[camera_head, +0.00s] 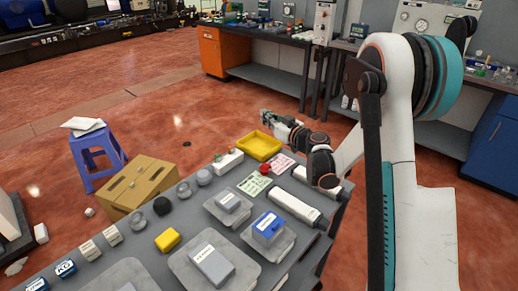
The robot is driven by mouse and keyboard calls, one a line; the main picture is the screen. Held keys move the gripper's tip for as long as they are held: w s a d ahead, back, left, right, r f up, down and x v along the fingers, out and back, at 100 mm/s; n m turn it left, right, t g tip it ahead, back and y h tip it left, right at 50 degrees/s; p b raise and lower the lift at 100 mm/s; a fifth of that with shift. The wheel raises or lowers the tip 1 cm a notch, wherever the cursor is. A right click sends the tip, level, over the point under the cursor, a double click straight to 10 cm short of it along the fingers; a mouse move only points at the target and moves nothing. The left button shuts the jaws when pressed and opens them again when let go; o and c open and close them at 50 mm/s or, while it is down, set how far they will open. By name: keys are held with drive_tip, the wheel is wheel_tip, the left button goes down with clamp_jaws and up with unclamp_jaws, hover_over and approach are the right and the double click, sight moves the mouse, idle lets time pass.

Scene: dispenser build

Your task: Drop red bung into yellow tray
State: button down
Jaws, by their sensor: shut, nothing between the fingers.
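The yellow tray (245,149) is at the far end of the grey table and looks empty. A small red thing, apparently the red bung (265,168), sits on the table just in front of the tray, next to printed cards. My gripper (265,113) is above and behind the tray in the picture, pointing left. It is shut and empty, apart from both the bung and the tray.
A green-printed card (254,184) and a pink card (282,163) lie beside the bung. A white cylinder (295,208) and a clear tray with a blue box (268,228) are nearer. A cardboard box (140,183) and a purple stool (97,157) stand left of the table.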

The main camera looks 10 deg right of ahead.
wheel_tip(320, 180, down, 5)
drive_tip(key=b, duration=0.2)
drive_tip(key=shift+f+b, duration=0.15)
drive_tip(key=shift+b, duration=0.2)
drive_tip(key=c, duration=1.9)
unclamp_jaws()
wheel_tip(320, 180, up, 10)
